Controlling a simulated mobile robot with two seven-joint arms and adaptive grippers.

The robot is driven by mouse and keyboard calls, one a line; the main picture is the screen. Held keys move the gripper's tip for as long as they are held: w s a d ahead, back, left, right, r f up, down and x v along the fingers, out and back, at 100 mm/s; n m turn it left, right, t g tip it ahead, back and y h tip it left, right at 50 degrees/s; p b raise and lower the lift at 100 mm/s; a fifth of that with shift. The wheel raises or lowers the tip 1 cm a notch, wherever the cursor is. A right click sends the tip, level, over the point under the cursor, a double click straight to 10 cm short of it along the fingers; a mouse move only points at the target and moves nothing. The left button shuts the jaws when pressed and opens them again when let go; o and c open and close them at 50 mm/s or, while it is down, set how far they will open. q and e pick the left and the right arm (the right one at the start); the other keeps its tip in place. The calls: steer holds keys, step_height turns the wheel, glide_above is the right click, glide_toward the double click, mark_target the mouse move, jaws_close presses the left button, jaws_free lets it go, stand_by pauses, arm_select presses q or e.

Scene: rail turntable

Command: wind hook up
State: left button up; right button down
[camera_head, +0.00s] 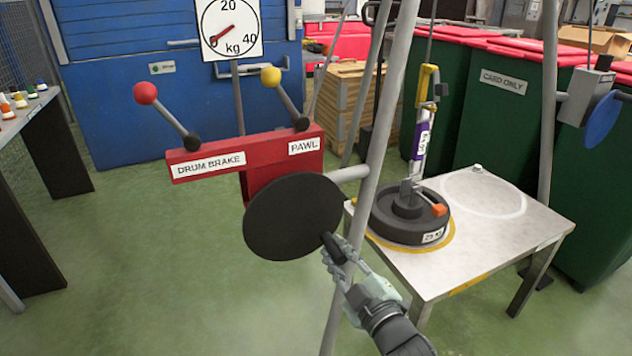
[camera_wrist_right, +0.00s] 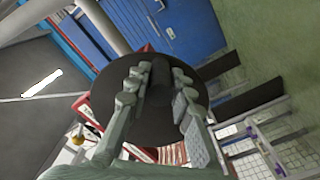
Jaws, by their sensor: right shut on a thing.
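My right gripper (camera_head: 340,257) is shut on the dark crank handle (camera_head: 333,247) at the lower right of the black winch disc (camera_head: 290,215). The handle also shows between the fingers in the right wrist view (camera_wrist_right: 160,80). The hook (camera_head: 428,82), with a yellow body, hangs at the right above a black weight (camera_head: 405,215) on the metal table. A purple-labelled link (camera_head: 421,145) runs from the hook down to the weight. The red winch housing (camera_head: 240,160) carries a red-knobbed drum brake lever (camera_head: 170,117) and a yellow-knobbed pawl lever (camera_head: 287,95). My left gripper is not in view.
The gauge dial (camera_head: 229,28) has its needle near zero. Grey frame poles (camera_head: 388,110) stand between the winch and the metal table (camera_head: 490,245). Green bins (camera_head: 500,110) are behind the table. A dark side table (camera_head: 35,150) is at the left. Green floor in front is clear.

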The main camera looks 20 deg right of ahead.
steer(key=shift+s+a+f, duration=0.1)
steer(key=shift+a+f, duration=0.1)
steer(key=shift+f, duration=0.15)
steer(key=shift+a+f+m+p, duration=0.2)
steer(key=shift+a+f+m, duration=0.25)
steer(key=shift+m, duration=0.45)
steer(key=shift+a+f+m+p, duration=0.15)
steer(key=shift+a+f+m, duration=0.1)
steer(key=shift+a+m, duration=0.55)
steer(key=shift+d, duration=0.15)
steer(key=c, duration=1.1)
jaws_free()
steer(key=shift+r, duration=0.1)
steer(key=shift+d+r, duration=0.1)
steer(key=shift+s+p, duration=1.35)
steer(key=shift+s, duration=2.55)
